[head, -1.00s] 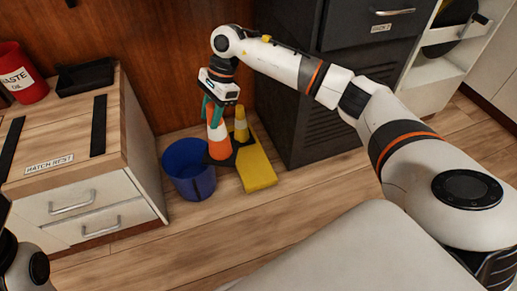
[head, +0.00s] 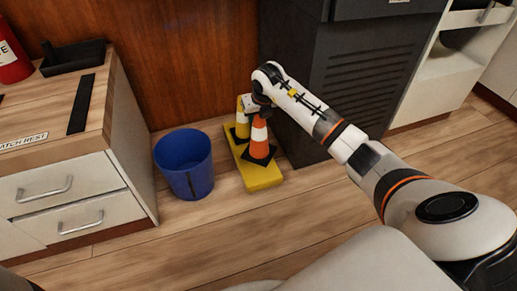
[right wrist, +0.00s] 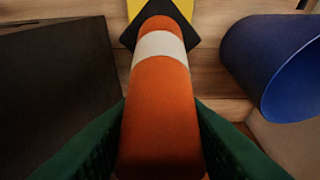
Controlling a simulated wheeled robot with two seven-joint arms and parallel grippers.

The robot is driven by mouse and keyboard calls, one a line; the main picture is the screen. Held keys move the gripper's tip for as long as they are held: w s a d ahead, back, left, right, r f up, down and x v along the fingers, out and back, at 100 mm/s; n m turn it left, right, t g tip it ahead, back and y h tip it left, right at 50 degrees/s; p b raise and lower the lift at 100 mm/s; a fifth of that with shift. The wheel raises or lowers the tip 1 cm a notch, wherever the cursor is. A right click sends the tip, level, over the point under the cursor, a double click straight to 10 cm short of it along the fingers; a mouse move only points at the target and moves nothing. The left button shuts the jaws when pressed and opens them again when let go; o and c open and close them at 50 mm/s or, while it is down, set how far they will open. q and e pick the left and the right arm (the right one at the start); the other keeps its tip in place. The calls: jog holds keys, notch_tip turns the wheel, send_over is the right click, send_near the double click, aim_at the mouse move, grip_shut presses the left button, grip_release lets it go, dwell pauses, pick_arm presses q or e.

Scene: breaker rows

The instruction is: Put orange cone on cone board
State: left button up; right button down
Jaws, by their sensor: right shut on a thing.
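The orange cone (head: 259,138), with a white band and a black square base, stands upright over the front part of the yellow cone board (head: 262,182). I cannot tell whether its base touches the board. My right gripper (head: 260,112) is shut on the cone's upper part, its fingers mostly hidden in the head view. In the right wrist view, green fingers flank the orange cone (right wrist: 160,100), with the yellow board (right wrist: 181,6) beyond its base. A yellow cone (head: 242,126) with a white band stands on the board's back part. My left gripper is out of view.
A blue bin (head: 186,168) stands left of the board and also shows in the right wrist view (right wrist: 275,65). A dark cabinet (head: 345,85) rises close on the right. A wooden drawer unit (head: 75,190) stands at left. The floor in front is clear.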

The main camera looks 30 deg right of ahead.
aim_at(258, 133)
notch_tip(258, 133, down, 8)
jog(key=b, duration=0.5)
jog(key=shift+f, duration=0.1)
jog(key=c, duration=0.9)
grip_release()
